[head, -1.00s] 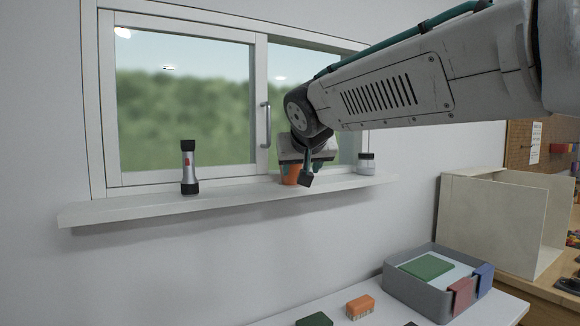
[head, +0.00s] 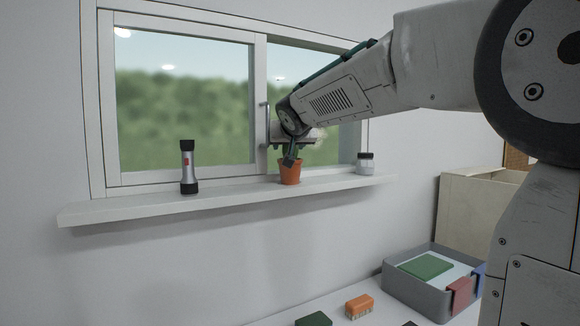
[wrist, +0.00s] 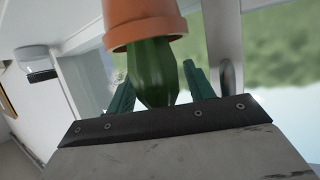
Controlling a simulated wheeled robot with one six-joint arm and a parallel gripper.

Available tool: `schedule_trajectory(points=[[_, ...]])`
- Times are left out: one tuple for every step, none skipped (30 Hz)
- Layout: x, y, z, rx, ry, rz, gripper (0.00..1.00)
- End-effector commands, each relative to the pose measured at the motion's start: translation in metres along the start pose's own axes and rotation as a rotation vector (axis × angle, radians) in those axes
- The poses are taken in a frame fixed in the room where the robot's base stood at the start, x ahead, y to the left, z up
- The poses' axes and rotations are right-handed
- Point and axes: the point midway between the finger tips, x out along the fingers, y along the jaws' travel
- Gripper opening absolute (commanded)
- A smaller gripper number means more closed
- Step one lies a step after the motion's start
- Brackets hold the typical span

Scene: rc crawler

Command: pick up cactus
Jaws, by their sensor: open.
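The cactus (wrist: 152,78) is green and ribbed and stands in an orange terracotta pot (head: 290,172) on the window sill. In the wrist view the pot (wrist: 143,22) shows upside down at the top, with the cactus pointing at my gripper. My gripper (head: 291,155) is at the cactus, just above the pot, and mostly hides the plant in the head view. In the wrist view its two teal fingers (wrist: 158,88) stand apart, one on each side of the cactus. I cannot tell whether either finger touches it.
A flashlight (head: 188,167) stands upright on the sill (head: 230,200) to the left. A small jar (head: 365,163) stands to the right of the pot. The window handle (head: 265,125) is close to my gripper. Below, a grey tray (head: 415,296) and an orange brush (head: 360,306) are on a table.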

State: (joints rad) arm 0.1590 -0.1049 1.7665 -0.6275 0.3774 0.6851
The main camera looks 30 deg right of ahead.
Motion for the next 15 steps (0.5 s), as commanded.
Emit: schedule_trajectory(points=[[-0.0003,0.0,0.0,0.0,0.0,0.0,0.53],[-0.0003,-0.0001,0.0001,0.0,0.0,0.0,0.53],[-0.0003,-0.0001,0.0002,0.0,0.0,0.0,0.5],[-0.0003,-0.0001,0.0002,0.0,0.0,0.0,0.42],[-0.0004,-0.0001,0.0002,0.0,-0.001,0.0,0.33],[-0.0004,-0.0001,0.0003,0.0,-0.001,0.0,0.22],[-0.0004,-0.0001,0.0003,0.0,-0.001,0.0,0.14],[-0.0004,-0.0001,0.0003,0.0,-0.001,0.0,0.06],[-0.0004,-0.0001,0.0004,0.0,-0.001,0.0,0.0],[-0.0005,-0.0001,0.0004,0.0,-0.001,0.0,0.0],[-0.0007,-0.0002,-0.0001,0.0,0.0,0.0,0.0],[-0.0008,-0.0002,-0.0001,0.0,0.0,0.0,0.0],[-0.0008,-0.0002,-0.0001,0.0,0.0,0.0,0.0],[-0.0007,-0.0002,0.0,0.0,0.0,0.0,0.0],[-0.0007,-0.0002,0.0,0.0,0.0,0.0,0.0]])
